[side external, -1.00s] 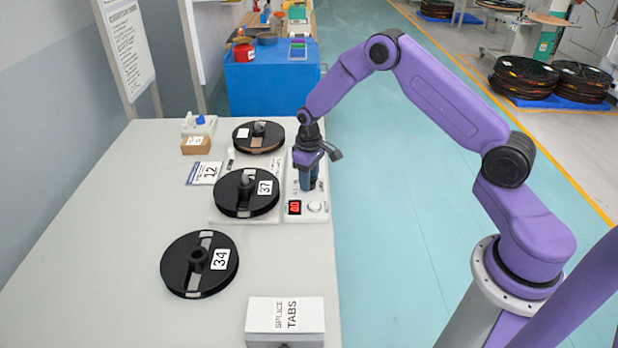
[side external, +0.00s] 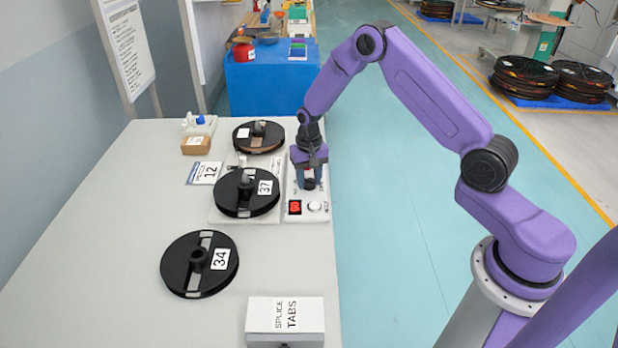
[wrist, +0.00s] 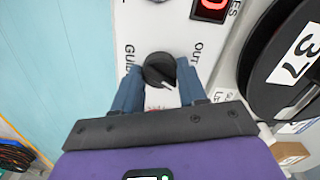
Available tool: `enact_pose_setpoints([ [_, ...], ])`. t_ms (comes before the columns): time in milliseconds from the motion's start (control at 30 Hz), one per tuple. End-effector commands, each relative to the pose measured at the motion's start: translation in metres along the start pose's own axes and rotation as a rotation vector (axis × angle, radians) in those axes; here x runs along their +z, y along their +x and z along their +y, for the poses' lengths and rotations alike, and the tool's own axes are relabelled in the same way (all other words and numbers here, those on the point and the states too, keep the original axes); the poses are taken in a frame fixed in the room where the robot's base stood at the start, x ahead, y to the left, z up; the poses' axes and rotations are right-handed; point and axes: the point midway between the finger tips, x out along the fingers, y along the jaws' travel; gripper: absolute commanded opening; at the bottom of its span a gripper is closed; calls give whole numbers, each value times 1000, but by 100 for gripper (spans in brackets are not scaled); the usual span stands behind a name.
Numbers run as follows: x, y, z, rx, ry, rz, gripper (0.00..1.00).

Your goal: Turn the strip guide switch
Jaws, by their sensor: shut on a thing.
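The strip guide switch is a round black knob (wrist: 159,70) with a white pointer line, set in a white panel. In the wrist view its pointer slants toward the lower right. The printed words GUIDE and OUT stand on either side of it. My gripper (wrist: 160,75) has its two blue fingers on opposite sides of the knob and is shut on it. In the side view my gripper (side external: 309,184) is low over the panel (side external: 310,211) and hides the knob.
A red display (side external: 294,207) and a white round button (side external: 315,207) lie on the panel nearer the camera. Reel 37 (side external: 237,200) stands close beside the panel. Reel 34 (side external: 185,277) and a splice tabs box (side external: 286,318) are farther forward on the table (side external: 120,230).

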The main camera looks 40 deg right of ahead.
Motion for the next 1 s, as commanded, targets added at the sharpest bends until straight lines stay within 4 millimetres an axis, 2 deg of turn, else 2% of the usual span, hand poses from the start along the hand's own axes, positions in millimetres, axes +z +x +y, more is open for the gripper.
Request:
enact_pose_setpoints([
  [567,-1,-1,0,-2,41,2,11],
  [600,-1,-1,0,-2,41,2,45],
  [667,-1,-1,0,-2,41,2,64],
  [700,-1,-1,0,-2,40,2,67],
  [1000,0,-2,0,-1,38,1,67],
])
